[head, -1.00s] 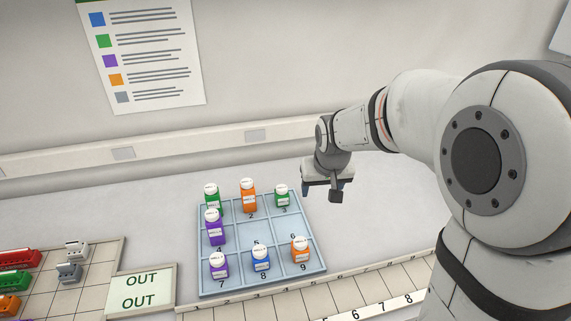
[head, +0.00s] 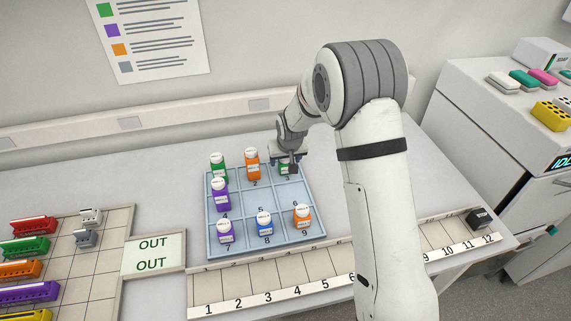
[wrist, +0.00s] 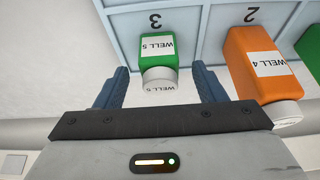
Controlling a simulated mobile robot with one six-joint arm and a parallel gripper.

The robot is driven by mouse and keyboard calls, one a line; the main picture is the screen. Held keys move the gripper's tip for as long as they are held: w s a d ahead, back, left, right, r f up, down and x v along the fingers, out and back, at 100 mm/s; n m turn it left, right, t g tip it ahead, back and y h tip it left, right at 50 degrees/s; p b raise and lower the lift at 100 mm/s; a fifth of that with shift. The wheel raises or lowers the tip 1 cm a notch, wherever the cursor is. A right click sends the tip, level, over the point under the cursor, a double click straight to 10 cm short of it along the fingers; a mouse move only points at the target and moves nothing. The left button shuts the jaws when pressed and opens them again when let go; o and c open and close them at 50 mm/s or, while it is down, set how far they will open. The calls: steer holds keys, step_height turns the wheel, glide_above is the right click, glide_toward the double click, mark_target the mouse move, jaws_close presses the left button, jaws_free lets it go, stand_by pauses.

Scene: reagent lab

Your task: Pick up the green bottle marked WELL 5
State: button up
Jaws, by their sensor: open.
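The green bottle marked WELL 5 (wrist: 158,55) stands in compartment 3 of the blue tray, its white cap toward my gripper in the wrist view. In the head view it is partly hidden behind my gripper (head: 287,165), with some green (head: 282,170) showing. My gripper (wrist: 166,88) is open, with one blue finger on either side of the bottle's cap end.
An orange bottle marked WELL 4 (wrist: 260,65) stands in compartment 2, close beside my right finger. Other bottles stand in the tray (head: 314,245), including another green bottle (head: 218,170). Compartments 5 and 6 look empty. A wall is behind the tray.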

mark_target(285, 163)
steer(key=shift+p+x, duration=0.35)
steer(key=shift+x, duration=1.2)
steer(key=shift+c, duration=0.4)
steer(key=c, duration=1)
steer(key=shift+r, duration=0.1)
